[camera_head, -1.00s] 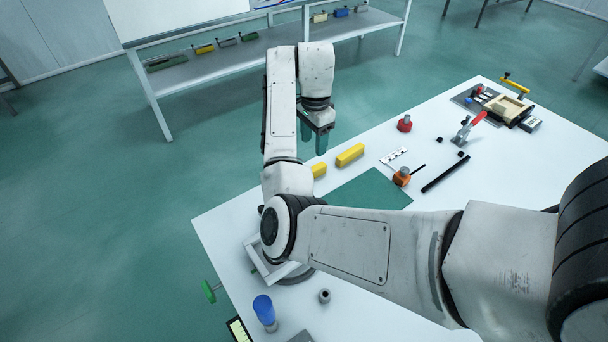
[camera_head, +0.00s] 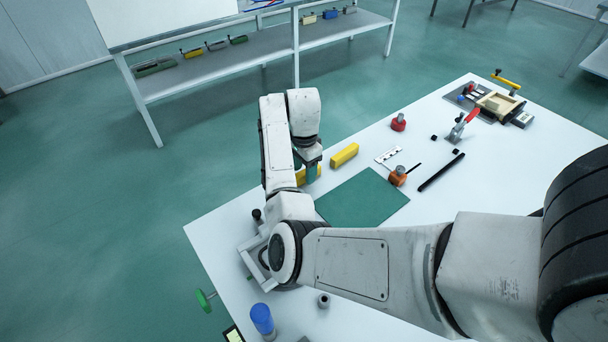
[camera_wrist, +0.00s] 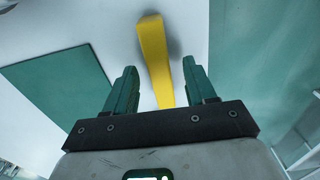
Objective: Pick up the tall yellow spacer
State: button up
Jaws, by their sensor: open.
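Two yellow blocks are on the white table in the head view. One (camera_head: 345,155) lies clear beside the green mat. The other (camera_head: 301,177) is partly hidden behind my gripper (camera_head: 312,168). In the wrist view a long yellow block (camera_wrist: 154,55) runs between the two green fingers of my gripper (camera_wrist: 158,68). The fingers are open, with a gap on each side of it. Its near end is hidden by the gripper body. I cannot tell how far the fingertips reach down beside it, nor which block is taller.
The green mat (camera_head: 362,198) lies right of my gripper. A red knob part (camera_head: 398,122), an orange part (camera_head: 398,176) and a black rod (camera_head: 441,172) are farther right. A grey frame (camera_head: 250,262) and a blue-topped cylinder (camera_head: 262,318) are nearer. The table's left edge is close.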

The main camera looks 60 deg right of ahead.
jog(key=shift+f, duration=0.8)
jog(key=shift+c, duration=0.2)
grip_shut()
